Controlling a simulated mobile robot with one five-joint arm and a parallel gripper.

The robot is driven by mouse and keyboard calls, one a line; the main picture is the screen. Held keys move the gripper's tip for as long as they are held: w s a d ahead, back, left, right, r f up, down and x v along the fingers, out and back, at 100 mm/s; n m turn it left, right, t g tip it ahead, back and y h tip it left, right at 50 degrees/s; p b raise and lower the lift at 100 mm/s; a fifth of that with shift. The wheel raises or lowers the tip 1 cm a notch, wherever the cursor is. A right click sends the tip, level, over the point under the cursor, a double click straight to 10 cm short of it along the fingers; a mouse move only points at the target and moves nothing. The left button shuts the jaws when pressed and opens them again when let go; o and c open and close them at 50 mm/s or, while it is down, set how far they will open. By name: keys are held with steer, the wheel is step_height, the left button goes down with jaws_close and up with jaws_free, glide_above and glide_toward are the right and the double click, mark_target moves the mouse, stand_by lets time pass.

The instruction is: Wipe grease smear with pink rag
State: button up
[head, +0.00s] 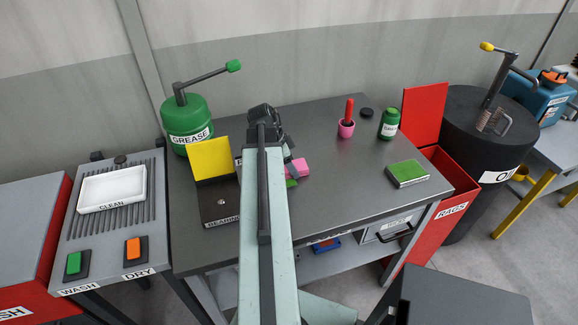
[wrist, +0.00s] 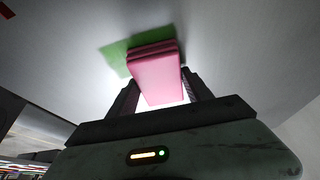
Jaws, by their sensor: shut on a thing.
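The pink rag (wrist: 155,72), a folded block, is between the two fingers of my gripper (wrist: 162,84) in the wrist view. The gripper is shut on it. In the head view the rag (head: 298,167) shows just right of my arm, at or close above the grey bench top. A flat green patch, which looks like the grease smear (wrist: 114,55), lies beside and partly behind the rag in the wrist view. A bit of this green (head: 291,183) also shows below the rag in the head view. I cannot tell whether the rag touches the surface.
A black bearing box (head: 218,204) with a yellow lid stands left of my arm, before the green grease can (head: 187,122). The bench top (head: 340,195) is clear between.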

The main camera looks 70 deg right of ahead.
steer(key=shift+s+a+f, duration=0.15)
steer(key=shift+s+a, duration=0.75)
steer(key=shift+a, duration=0.2)
steer(key=shift+w+a, duration=1.05)
steer(key=shift+w, duration=0.3)
steer(key=shift+w+a, duration=1.05)
steer(key=shift+w, duration=0.25)
steer(key=shift+s+d+r, duration=0.25)
steer(key=shift+s+d, duration=0.85)
steer(key=shift+s, duration=0.1)
steer(key=shift+s+d+f, duration=0.15)
steer(key=shift+s+d, duration=1)
steer(key=shift+s, duration=0.3)
